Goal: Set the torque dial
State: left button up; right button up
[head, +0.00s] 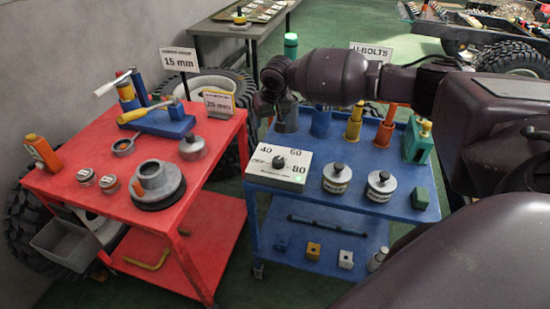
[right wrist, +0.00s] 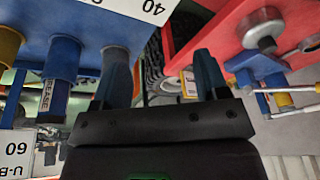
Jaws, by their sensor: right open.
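The torque dial is a pale box (head: 262,175) on the near left corner of the blue cart's top. It has a dark round knob (head: 278,162) and the numbers 40, 60 and 80 around it. A small green light glows at its lower right. The knob's exact setting is too small to tell. My right gripper (head: 264,108) hangs behind the dial, near the cart's left back edge. In the right wrist view its two fingers (right wrist: 158,82) are apart with nothing between them. Part of the dial box (right wrist: 135,6) shows there at the top. My left gripper is out of view.
A grey cylinder (right wrist: 115,60) stands close by the right gripper's finger. Blue, yellow and orange holders line the blue cart's back (head: 354,122). Two round weights (head: 337,180) sit right of the dial. The red cart (head: 90,220) stands left across a gap.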

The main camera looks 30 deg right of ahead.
aim_at(278, 159)
jog(key=s+f+m+g, duration=0.1)
jog(key=f, duration=0.2)
jog(key=s+f+m+g+b, duration=0.1)
jog(key=f+m, duration=0.1)
jog(key=f, duration=0.2)
jog(key=s+f+m+g, duration=0.1)
jog(key=s+f, duration=0.1)
jog(key=f, duration=0.2)
jog(key=shift+s+d+f+m, duration=0.1)
jog(key=shift+d+f+m, duration=0.15)
jog(key=shift+m, duration=0.05)
jog(key=shift+f+b, duration=0.3)
jog(key=shift+f, duration=0.2)
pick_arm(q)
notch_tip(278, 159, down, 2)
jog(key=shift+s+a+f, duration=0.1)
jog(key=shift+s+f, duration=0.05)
pick_arm(e)
jog(key=shift+c, duration=0.2)
jog(key=c, duration=0.7)
jog(key=shift+c, duration=1)
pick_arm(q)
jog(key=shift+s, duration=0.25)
